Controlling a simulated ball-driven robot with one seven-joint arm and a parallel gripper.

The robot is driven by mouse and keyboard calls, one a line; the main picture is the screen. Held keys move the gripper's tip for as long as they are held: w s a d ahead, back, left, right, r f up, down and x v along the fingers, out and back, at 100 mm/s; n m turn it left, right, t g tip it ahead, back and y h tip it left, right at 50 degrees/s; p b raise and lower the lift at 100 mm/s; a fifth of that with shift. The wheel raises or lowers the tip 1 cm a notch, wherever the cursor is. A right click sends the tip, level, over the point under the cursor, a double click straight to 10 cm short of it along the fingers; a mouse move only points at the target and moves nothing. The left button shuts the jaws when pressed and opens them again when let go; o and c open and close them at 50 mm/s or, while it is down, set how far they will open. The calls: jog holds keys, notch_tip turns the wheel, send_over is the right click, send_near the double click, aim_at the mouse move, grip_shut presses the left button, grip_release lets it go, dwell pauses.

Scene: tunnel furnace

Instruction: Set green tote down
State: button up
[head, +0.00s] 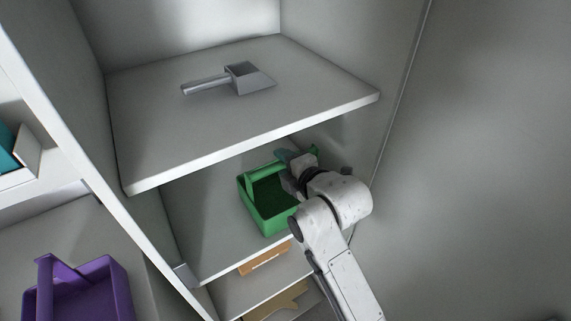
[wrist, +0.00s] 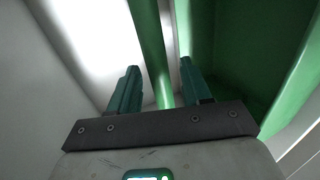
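The green tote (head: 268,222) is in the compartment below the upper shelf and appears to rest upright on the middle shelf (head: 210,240), close to its front edge. My gripper (head: 287,158) is at the tote's handle, and my wrist hides the tote's right side. In the wrist view the green handle (wrist: 148,40) runs between the two teal fingers of my gripper (wrist: 158,75). Gaps show on both sides of the handle, so the fingers are open around it. The tote's inside wall (wrist: 235,45) shows at the right.
A grey scoop (head: 243,79) lies on the upper shelf (head: 150,115), directly above. A purple tote (head: 118,285) stands at the lower left, beyond the cabinet's side panel (head: 95,155). A brown object (head: 265,260) lies on a lower shelf. The middle shelf is clear left of the green tote.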

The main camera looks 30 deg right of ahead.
jog(key=shift+r, duration=0.15)
jog(key=v, duration=1.2)
jog(key=shift+b, duration=0.35)
jog(key=s+d+f+m+g, duration=0.1)
jog(key=s+f+m+g, duration=1.1)
jog(key=s+f+m, duration=0.6)
jog(key=s+f, duration=0.5)
jog(key=shift+s+g, duration=0.2)
jog(key=shift+g, duration=0.1)
jog(key=shift+f, duration=0.1)
jog(key=shift+c, duration=0.3)
